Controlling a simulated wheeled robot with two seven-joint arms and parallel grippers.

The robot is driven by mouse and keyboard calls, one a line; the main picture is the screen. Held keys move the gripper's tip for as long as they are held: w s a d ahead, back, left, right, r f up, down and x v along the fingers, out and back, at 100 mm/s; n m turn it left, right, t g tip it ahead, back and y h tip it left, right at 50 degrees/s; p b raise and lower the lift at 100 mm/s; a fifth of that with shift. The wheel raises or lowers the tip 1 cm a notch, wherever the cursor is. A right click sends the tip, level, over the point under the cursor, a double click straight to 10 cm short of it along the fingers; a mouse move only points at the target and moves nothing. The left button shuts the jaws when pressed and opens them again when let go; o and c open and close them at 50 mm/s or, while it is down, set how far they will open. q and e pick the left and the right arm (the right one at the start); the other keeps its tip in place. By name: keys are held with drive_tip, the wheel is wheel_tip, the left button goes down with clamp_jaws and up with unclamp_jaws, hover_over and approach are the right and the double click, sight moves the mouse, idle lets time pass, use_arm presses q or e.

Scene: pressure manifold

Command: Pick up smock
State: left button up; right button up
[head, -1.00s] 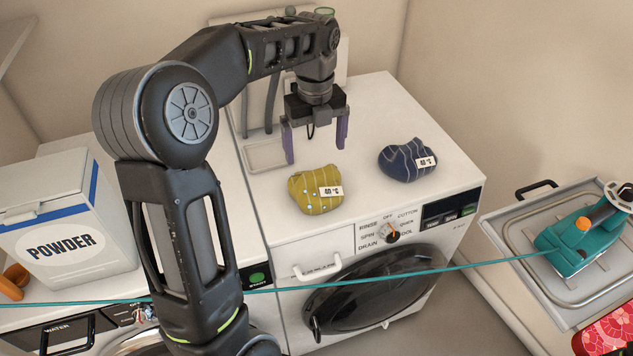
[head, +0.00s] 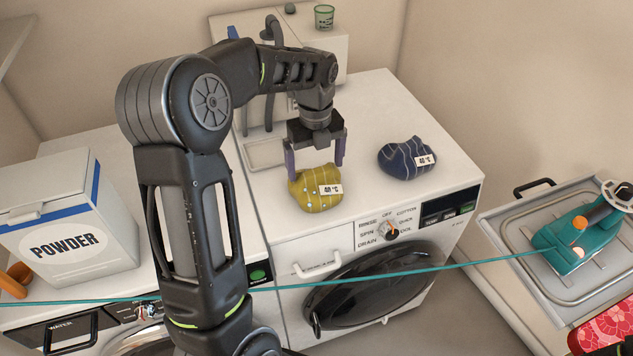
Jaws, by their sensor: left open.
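Two folded cloth bundles lie on the white washing machine top. I cannot tell from the picture which is the smock. My left gripper (head: 315,172) is open and low over the yellow-green bundle, its two fingers on either side of the bundle's far part. Whether the fingers touch the cloth is unclear. My right gripper is not in view.
A white powder box (head: 66,226) stands on the left. A teal cord (head: 400,277) runs across in front of the washing machine (head: 450,183). A green cup (head: 324,17) stands at the back.

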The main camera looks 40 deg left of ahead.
use_arm(q)
drive_tip(key=shift+f, duration=0.7)
drive_tip(key=shift+c, duration=0.4)
clamp_jaws()
idle(0.5)
